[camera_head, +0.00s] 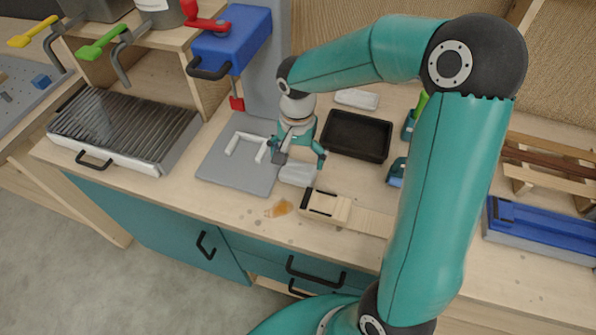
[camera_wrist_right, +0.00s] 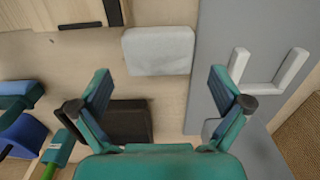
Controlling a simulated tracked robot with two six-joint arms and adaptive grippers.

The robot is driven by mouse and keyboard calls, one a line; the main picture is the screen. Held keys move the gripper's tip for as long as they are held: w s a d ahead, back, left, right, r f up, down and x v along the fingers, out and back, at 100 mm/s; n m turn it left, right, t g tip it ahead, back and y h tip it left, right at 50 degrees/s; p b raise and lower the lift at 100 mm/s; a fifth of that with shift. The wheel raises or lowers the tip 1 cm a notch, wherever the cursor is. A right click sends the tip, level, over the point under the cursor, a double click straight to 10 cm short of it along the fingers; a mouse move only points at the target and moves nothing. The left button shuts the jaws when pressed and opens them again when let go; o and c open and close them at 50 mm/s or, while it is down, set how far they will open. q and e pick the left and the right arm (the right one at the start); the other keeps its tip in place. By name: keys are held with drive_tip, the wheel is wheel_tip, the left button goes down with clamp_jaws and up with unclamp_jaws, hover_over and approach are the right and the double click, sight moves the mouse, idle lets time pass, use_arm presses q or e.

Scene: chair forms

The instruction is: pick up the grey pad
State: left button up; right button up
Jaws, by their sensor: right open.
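The grey pad (camera_head: 297,174) is a light grey rounded block. It lies on the wooden worktop at the right edge of the grey board (camera_head: 211,163). My right gripper (camera_head: 298,157) is just above and behind it, pointing down, fingers spread and empty. In the right wrist view the pad (camera_wrist_right: 158,50) lies beyond the open fingertips (camera_wrist_right: 160,82), roughly centred between them and not held. My left gripper is not in view.
A black tray (camera_head: 357,136) stands right of the gripper, with another pale block (camera_head: 357,98) behind it. A wooden block tool (camera_head: 325,205) and an amber patch (camera_head: 279,208) lie in front. White bars (camera_head: 246,145) lie on the board. A blue vise (camera_head: 231,42) stands behind left.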

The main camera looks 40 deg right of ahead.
sight(298, 169)
drive_tip(key=shift+f+p, duration=0.6)
drive_tip(key=shift+f, duration=2)
drive_tip(key=c, duration=0.8)
drive_tip(key=shift+o, duration=0.2)
drive_tip(key=shift+r, duration=0.1)
wheel_tip(298, 169, up, 20)
drive_tip(key=shift+d+f+b, duration=0.1)
drive_tip(key=shift+b, duration=0.35)
drive_tip(key=o, duration=0.3)
drive_tip(key=c, duration=0.3)
